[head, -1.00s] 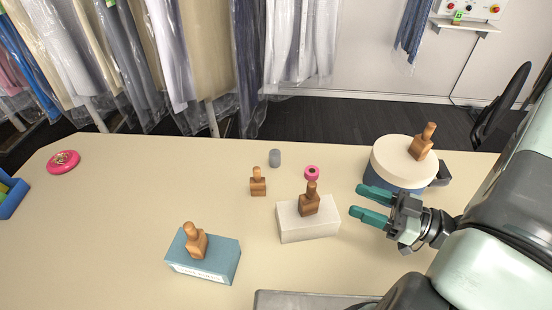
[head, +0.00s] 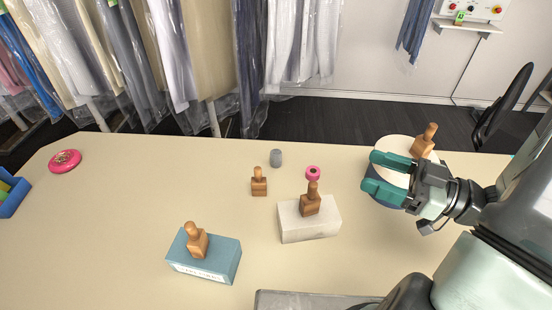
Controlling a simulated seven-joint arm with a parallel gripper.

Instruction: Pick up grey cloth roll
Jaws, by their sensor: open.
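The grey cloth roll (head: 276,158) is a small upright cylinder at the back middle of the table. It stands apart from other things, behind and right of a wooden stamp (head: 259,182). My gripper (head: 371,174) is to the right of the roll, raised in front of the round white-topped container. Its two teal fingers point left, are apart and hold nothing.
A pink ring (head: 313,172) lies behind a white block (head: 309,224) that bears a wooden stamp (head: 312,200). A blue box (head: 203,258) with another stamp is at front left. A round container (head: 393,147) stands at right.

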